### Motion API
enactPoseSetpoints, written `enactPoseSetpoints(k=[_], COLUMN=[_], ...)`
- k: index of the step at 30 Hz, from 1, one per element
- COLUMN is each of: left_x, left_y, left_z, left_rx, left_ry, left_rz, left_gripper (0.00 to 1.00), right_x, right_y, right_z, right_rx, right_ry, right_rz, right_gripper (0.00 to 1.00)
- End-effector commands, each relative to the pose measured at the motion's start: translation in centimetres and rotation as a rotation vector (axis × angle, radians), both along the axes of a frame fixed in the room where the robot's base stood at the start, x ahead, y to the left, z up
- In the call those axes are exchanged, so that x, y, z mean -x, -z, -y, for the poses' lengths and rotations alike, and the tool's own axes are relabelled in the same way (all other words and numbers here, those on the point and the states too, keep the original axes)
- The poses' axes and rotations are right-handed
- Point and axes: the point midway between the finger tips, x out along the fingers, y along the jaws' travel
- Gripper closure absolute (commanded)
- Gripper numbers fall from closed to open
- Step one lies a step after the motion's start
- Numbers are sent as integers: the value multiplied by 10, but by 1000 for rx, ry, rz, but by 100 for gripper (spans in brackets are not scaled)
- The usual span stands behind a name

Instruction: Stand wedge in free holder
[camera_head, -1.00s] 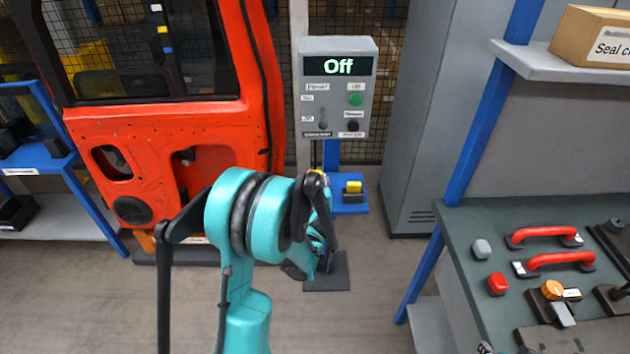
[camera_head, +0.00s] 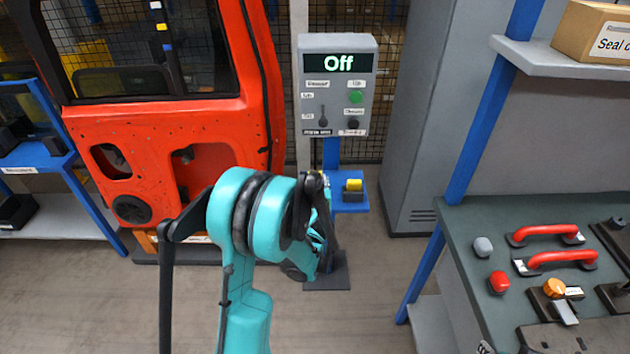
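I cannot pick out the wedge for certain. A small yellow and dark piece (camera_head: 353,187) sits on a blue shelf below the control box, beyond my arm; it is too small to tell whether it is the wedge or a holder. My teal arm rises from the bottom centre and bends away from me. Its far end, with dark parts, is largely hidden behind its own joint, so the state of my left gripper does not show. My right gripper is out of view. No free holder can be made out clearly.
The control box (camera_head: 338,90) reads "Off". A red door (camera_head: 150,140) stands at the left. The green-topped bench (camera_head: 470,230) at the right bears two red handles (camera_head: 545,233), a grey knob (camera_head: 482,247), a red knob (camera_head: 499,282) and an orange-topped part (camera_head: 554,288). Floor shows between arm and bench.

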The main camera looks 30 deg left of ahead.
Motion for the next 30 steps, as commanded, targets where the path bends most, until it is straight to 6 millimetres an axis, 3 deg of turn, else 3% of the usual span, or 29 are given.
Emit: enactPoseSetpoints(k=[30], left_x=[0], left_y=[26], left_z=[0], left_rx=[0], left_ry=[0], left_rz=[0], left_gripper=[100], right_x=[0], right_y=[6], right_z=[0], right_rx=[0], right_ry=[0], right_rz=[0], right_gripper=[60])
